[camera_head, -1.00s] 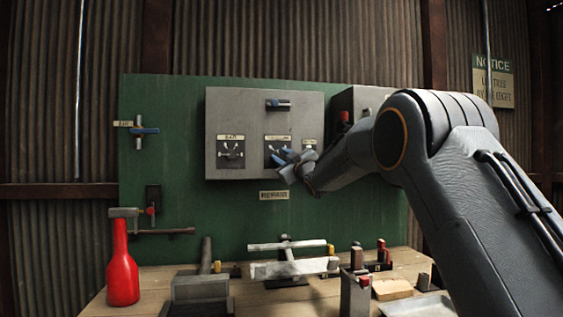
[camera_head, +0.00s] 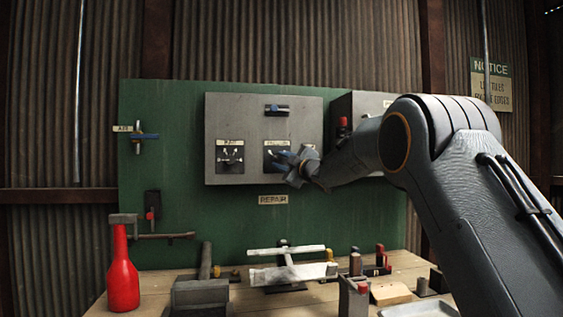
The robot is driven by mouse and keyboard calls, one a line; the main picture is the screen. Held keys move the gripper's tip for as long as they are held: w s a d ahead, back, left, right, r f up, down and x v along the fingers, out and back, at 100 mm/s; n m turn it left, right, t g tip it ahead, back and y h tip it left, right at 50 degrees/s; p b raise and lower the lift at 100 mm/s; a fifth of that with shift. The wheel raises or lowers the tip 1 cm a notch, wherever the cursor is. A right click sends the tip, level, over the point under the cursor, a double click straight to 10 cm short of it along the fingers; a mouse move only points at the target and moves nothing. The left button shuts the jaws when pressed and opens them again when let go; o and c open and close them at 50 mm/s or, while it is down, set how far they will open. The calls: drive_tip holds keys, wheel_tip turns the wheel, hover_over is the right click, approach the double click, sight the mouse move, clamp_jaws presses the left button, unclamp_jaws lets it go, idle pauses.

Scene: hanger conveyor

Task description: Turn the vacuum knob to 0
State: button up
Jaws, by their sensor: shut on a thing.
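The vacuum knob's dial plate (camera_head: 271,149) is the right one of two dark dial plates on the grey control box (camera_head: 235,116). My arm reaches in from the right.
A second dial (camera_head: 230,156) sits to the left. The bench below holds a red bottle (camera_head: 122,275), a metal vise-like block (camera_head: 200,293) and several small tools.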

drive_tip(key=o, duration=1)
drive_tip(key=shift+o, duration=0.2)
drive_tip(key=shift+s, duration=0.1)
drive_tip(key=b+v, duration=0.1)
drive_tip(key=v, duration=0.6)
drive_tip(key=shift+s+d+b, duration=0.2)
drive_tip(key=shift+b, duration=0.2)
